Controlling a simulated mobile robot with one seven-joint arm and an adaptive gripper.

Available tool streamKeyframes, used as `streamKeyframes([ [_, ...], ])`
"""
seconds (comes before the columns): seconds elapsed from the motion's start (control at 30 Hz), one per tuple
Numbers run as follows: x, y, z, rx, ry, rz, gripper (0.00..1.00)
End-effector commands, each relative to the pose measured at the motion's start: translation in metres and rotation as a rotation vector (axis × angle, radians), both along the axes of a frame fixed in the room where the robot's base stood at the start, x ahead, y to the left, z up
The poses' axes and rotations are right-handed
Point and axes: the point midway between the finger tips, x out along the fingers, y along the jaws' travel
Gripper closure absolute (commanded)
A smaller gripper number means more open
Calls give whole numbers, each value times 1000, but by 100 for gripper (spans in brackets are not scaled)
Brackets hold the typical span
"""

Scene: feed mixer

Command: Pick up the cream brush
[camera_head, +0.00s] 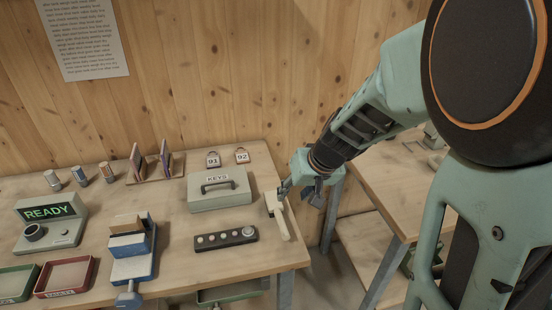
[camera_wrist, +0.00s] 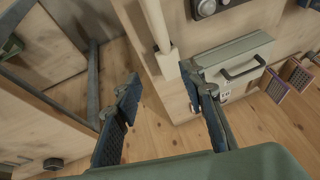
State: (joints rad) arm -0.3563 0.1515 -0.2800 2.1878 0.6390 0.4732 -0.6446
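The cream brush (camera_head: 283,224) lies near the right edge of the left table, beside the grey KEYS box. In the wrist view its pale handle (camera_wrist: 154,22) runs up to the top edge, with a wider block at its lower end. My gripper (camera_head: 301,192) is at the table's right edge, close to the brush's far end. In the wrist view my gripper (camera_wrist: 160,77) is open, its two dark fingers apart with nothing held. The wider block shows just past the fingertips, nearer the right one; I cannot tell whether they touch.
The KEYS box (camera_head: 220,188) stands just left of the brush, with a black button strip (camera_head: 226,239) in front. A blue device (camera_head: 132,247) and a READY display unit (camera_head: 50,222) are further left. A second table (camera_head: 395,190) stands right, across a gap.

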Motion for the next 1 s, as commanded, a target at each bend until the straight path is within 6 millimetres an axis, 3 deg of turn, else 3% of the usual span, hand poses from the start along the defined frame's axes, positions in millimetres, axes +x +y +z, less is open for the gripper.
streamKeyframes([
  [0.17,-17,5,-25,0,50,27,63],
  [0.4,-5,15,-58,-1,50,27,63],
  [0.67,1,22,-73,-1,48,27,63],
  [1.0,14,37,-110,0,49,27,63],
])
